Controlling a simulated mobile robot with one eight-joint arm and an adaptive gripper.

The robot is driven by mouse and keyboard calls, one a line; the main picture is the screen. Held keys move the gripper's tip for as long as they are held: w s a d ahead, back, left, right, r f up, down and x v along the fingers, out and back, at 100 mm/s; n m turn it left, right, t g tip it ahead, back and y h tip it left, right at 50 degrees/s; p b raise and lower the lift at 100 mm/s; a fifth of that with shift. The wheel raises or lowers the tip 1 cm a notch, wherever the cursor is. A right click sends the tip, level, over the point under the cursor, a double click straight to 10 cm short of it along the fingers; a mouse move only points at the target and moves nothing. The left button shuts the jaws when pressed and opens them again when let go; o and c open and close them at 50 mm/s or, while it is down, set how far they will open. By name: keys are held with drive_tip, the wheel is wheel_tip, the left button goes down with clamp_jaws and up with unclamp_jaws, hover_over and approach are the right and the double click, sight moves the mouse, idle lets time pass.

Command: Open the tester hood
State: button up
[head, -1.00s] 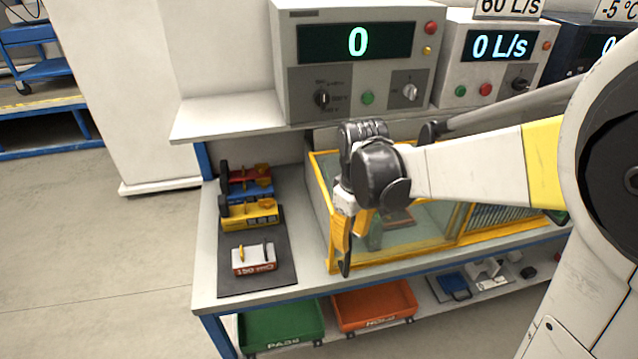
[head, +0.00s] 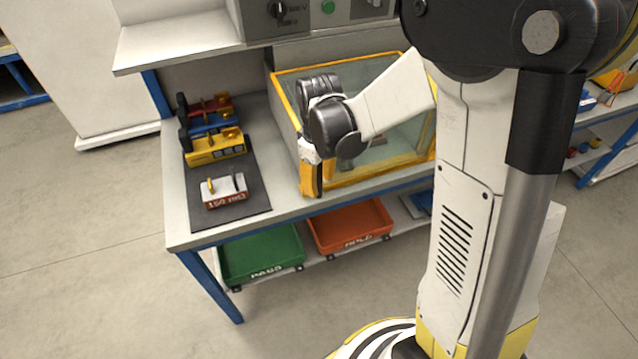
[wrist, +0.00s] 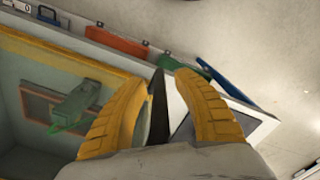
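The tester hood (head: 340,69) is a yellow-framed, clear-sided box on the bench, in the middle of the head view. Its near left part is partly hidden by my wrist, and I cannot tell whether its lid is raised. My gripper (head: 312,192) points down at the hood's front left corner. In the wrist view my gripper (wrist: 165,78) has its two yellow fingers apart. A narrow dark piece shows between them; I cannot tell what it is or whether it is touched. The hood's yellow rim (wrist: 70,55) lies left of the fingers, with a green fixture (wrist: 78,100) inside.
Left of the hood, a dark mat (head: 255,200) holds red, blue and yellow modules and a white-and-red block (head: 223,190). Green (head: 262,252) and orange (head: 350,226) trays sit on the lower shelf. An instrument shelf (head: 180,40) overhangs behind. The floor at left is clear.

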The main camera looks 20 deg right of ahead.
clamp_jaws()
drive_tip(key=d, duration=3.2)
unclamp_jaws()
drive_tip(key=shift+w, duration=0.1)
drive_tip(key=shift+r, duration=0.1)
